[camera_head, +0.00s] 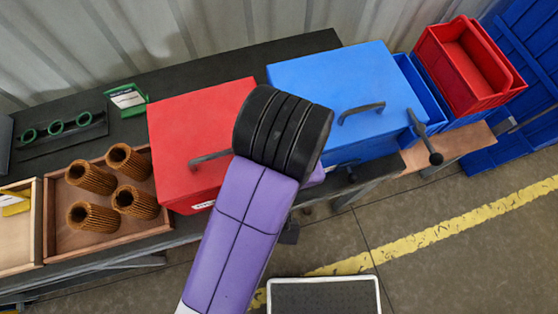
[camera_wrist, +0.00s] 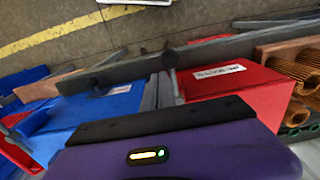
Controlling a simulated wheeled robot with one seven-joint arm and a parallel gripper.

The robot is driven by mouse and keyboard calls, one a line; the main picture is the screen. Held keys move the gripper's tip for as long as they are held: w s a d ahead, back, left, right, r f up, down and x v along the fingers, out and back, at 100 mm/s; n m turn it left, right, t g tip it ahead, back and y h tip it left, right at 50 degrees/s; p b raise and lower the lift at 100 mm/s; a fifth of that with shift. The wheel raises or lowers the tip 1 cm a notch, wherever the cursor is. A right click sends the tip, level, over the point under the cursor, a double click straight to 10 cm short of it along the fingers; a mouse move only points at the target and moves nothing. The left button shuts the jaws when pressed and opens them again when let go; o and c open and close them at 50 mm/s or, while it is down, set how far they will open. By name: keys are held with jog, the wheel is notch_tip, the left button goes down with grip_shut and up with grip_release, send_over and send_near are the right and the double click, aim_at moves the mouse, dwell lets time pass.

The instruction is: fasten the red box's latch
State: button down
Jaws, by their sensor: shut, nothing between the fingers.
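The red box (camera_head: 195,120) stands on the dark bench with its lid down and a dark handle (camera_head: 208,158) on top. It also shows in the wrist view (camera_wrist: 225,85), with a white label on its front. A dark lever with a round knob, the red box's latch (camera_wrist: 171,60), sticks out at the box's edge beside the blue box. In the head view my arm hides this latch. My gripper (camera_wrist: 158,88) is shut and empty, its fingertips close beside the latch lever; I cannot tell whether they touch it.
A blue box (camera_head: 340,80) stands right of the red box, with its own knobbed latch (camera_head: 435,157). Left is a wooden tray (camera_head: 65,232) of several brown filter cartridges (camera_head: 92,177). Red bins (camera_head: 465,60) stand at the far right. The floor in front has a black-topped platform (camera_head: 323,295).

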notch_tip(320, 180, up, 8)
jog(key=p, duration=0.8)
jog(key=shift+d, duration=0.45)
jog(key=shift+w, duration=0.15)
